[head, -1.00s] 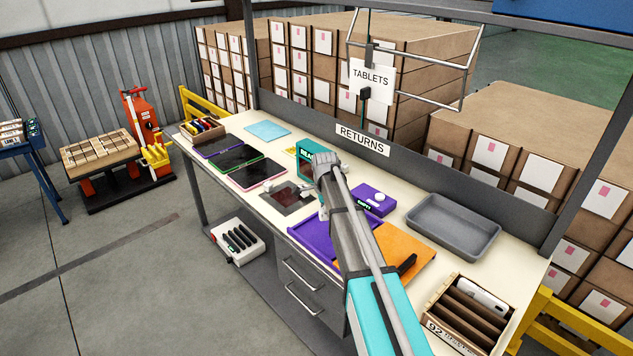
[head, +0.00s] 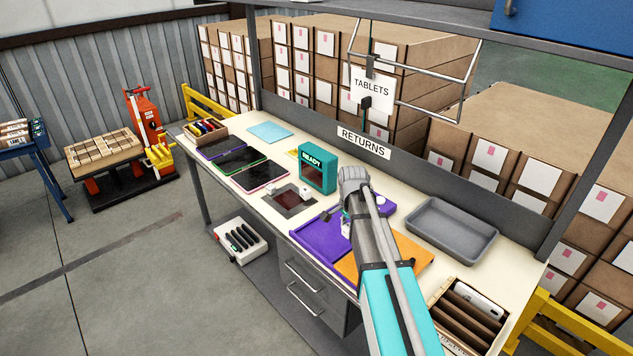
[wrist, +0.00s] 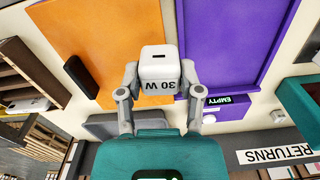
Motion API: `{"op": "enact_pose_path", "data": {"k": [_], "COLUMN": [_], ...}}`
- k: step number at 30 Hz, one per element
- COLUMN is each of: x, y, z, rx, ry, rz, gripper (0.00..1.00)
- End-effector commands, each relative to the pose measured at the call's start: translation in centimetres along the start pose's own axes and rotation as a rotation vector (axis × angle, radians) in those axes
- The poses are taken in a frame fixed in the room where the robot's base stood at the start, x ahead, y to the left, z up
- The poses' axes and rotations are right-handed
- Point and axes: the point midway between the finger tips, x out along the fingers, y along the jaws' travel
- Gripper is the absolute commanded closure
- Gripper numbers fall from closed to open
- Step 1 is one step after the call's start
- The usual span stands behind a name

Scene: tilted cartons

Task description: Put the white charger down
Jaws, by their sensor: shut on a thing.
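The white charger, marked 30 W (wrist: 159,66), is held between the two fingers of my gripper (wrist: 159,78) in the wrist view. Behind it lie an orange mat (wrist: 120,35) and a purple mat (wrist: 225,40), and it shows over the strip between them. In the head view, the charger (head: 345,229) is a small white patch beside my arm, over the purple mat (head: 318,237). My arm hides most of my gripper there and part of the orange mat (head: 408,255). I cannot tell how high the charger is above the surface.
A teal READY box (head: 317,170) stands behind a dark square pad (head: 290,203) with small white items. A grey tray (head: 452,232) and a divided carton (head: 470,312) are to the right. A black object (wrist: 83,75) lies on the orange mat. A purple EMPTY device (wrist: 222,108) stands close by.

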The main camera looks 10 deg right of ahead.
Motion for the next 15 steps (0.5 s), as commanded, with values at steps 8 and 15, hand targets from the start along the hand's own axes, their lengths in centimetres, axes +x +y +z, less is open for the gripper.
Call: {"op": "enact_pose_path", "data": {"k": [8,15], "x": [-0.9,-0.9], "y": [2.6,2.6], "z": [0.5,0.4], "rx": [-0.106,-0.11], "ry": [0.0,0.0], "rz": [0.0,0.0], "gripper": [1.0,1.0]}}
